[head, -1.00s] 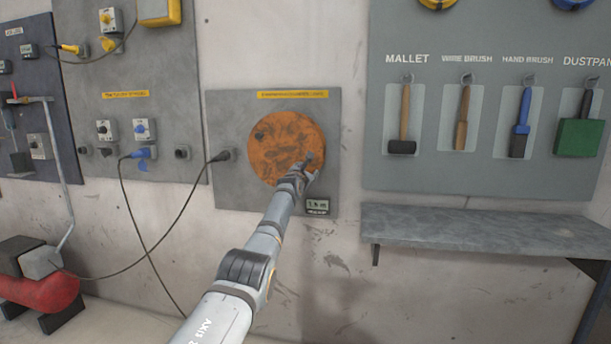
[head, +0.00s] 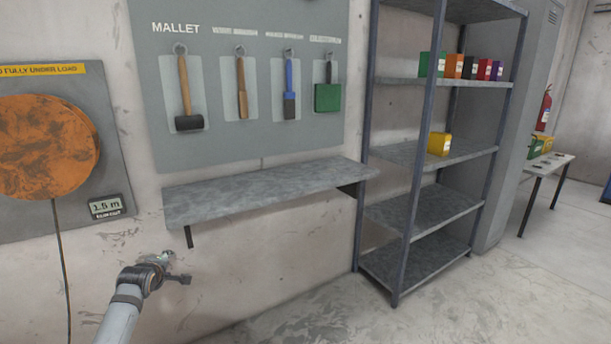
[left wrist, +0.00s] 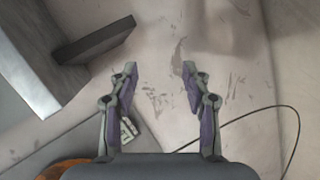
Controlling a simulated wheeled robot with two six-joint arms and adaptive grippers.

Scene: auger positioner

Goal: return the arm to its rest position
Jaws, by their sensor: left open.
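My left gripper (head: 174,268) is low in the head view, in front of the bare wall below the wall shelf. It is apart from the orange round disc (head: 42,148) on the grey panel at the left edge. In the left wrist view, my left gripper's two fingers (left wrist: 159,70) are spread wide with nothing between them, only wall behind. The panel's small display (head: 106,206) reads about 1.5 m. A dark cable (head: 61,260) hangs down below the disc. My right gripper is not in view.
A grey wall shelf (head: 265,190) juts out above and right of the gripper. A tool board (head: 250,30) holds a mallet (head: 185,95) and brushes. A metal rack (head: 425,205) with small boxes stands to the right. The floor (head: 330,310) in front is clear.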

